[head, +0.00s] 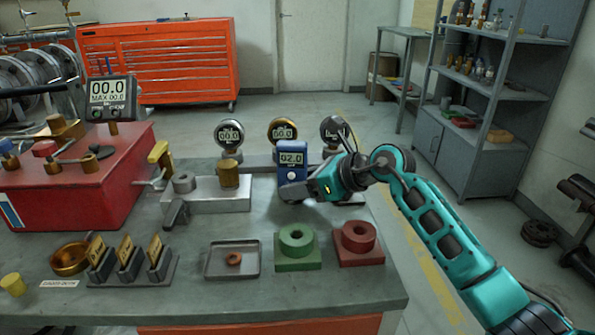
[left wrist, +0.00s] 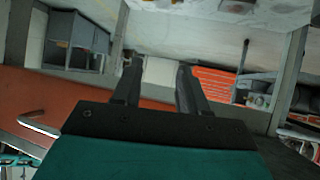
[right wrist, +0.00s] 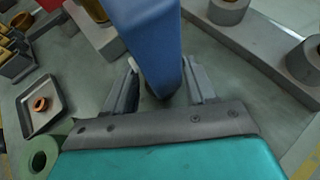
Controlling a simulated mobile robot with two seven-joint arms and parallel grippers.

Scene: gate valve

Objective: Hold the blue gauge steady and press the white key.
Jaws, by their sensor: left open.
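The blue gauge (head: 283,175) stands upright at the back of the bench, its display reading 02.0. A small pale spot below the display looks like the white key (head: 292,174). My right gripper (head: 311,187) comes in from the right at the gauge's lower part. My left gripper (left wrist: 158,75) is open and empty in the left wrist view, away from the bench things. It is not in the head view.
Three round gauges (head: 283,131) stand behind the blue gauge. A metal block with a brass knob (head: 228,174) is to its left. In front are a tray (head: 220,262), a green block (head: 298,262) and a red block (head: 372,258). A red case (head: 110,190) stands far left.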

